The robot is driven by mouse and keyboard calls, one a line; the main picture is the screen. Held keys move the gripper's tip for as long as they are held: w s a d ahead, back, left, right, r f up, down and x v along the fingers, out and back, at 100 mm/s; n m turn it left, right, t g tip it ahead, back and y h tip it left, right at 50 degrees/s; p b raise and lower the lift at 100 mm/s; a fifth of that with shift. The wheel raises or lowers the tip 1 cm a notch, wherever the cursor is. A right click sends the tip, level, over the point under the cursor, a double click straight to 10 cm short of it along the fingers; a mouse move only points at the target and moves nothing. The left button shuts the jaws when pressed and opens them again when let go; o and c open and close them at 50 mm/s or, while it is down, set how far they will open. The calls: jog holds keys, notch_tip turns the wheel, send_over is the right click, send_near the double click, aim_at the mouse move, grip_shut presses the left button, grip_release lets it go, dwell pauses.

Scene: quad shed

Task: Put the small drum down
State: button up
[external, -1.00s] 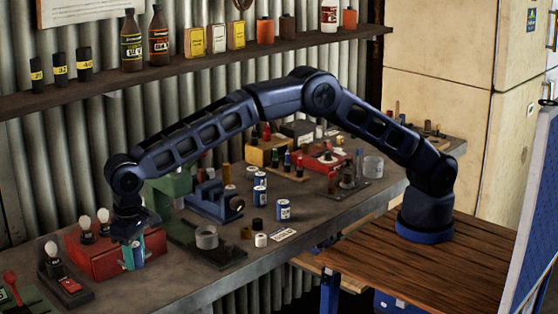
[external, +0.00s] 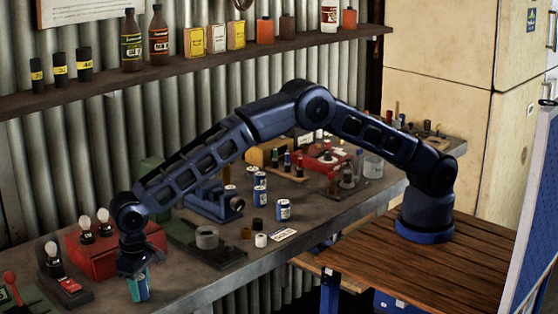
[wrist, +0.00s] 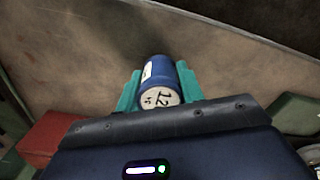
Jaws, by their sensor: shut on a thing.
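The small drum is a blue cylinder with a pale, hand-marked end, seen between the teal fingers in the wrist view (wrist: 161,95). My gripper (wrist: 158,88) is shut on its sides. In the external view, my gripper (external: 138,284) points down near the front edge of the grey bench (external: 190,279). The drum's blue side (external: 141,290) shows partly between the fingers there. I cannot tell whether its bottom touches the bench.
A red box (external: 92,258) is just behind my gripper, with bulbs on stands beside it. A grey ring-shaped part (external: 207,237), a blue vise (external: 212,201) and several blue-and-white cans (external: 283,210) are to the right. Bare bench lies around the gripper.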

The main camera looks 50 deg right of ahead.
jog(key=shift+f, duration=0.1)
jog(key=o, duration=1)
notch_tip(320, 180, up, 12)
jog(key=shift+r, duration=0.15)
jog(key=shift+w, duration=0.1)
